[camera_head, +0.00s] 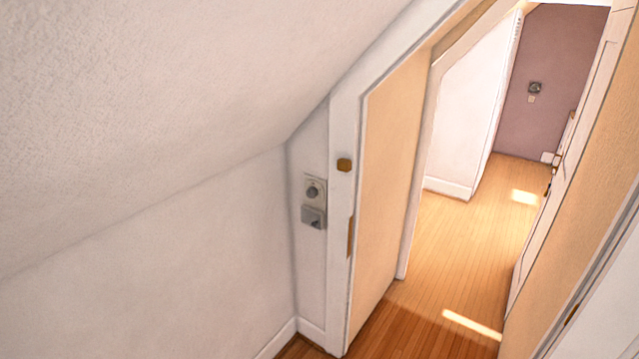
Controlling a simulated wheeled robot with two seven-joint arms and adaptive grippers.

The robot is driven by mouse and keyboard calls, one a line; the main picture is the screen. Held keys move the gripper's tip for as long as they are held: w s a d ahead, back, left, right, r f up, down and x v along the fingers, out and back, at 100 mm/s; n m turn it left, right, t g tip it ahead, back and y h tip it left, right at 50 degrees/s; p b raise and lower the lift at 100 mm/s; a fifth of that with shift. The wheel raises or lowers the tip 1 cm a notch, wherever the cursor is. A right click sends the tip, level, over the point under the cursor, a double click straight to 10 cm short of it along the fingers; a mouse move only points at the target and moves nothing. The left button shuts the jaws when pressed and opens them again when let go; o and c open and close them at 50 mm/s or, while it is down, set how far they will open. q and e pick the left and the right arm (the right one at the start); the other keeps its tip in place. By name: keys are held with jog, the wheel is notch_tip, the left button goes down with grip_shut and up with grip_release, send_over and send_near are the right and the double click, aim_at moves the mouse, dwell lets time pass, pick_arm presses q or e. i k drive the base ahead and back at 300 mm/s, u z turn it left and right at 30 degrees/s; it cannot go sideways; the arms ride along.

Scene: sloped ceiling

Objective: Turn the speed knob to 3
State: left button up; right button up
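A small wall plate (305,200) is mounted on the narrow white wall strip just left of the door frame. Its upper part carries a round grey knob (313,190). Below it sits a grey box-like switch or socket (313,217). Markings on the knob are too small to read, so its setting cannot be told. Neither of my grippers is in view, and nothing touches the knob.
A sloped white ceiling (150,110) comes down low over the left wall. The doorway is open to a wooden floor (465,240) beyond. A door (580,150) stands at the right. A brown fitting (344,165) is on the frame.

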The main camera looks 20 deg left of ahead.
aim_at(312, 193)
jog(key=i, duration=1.75)
jog(key=u, duration=1.3)
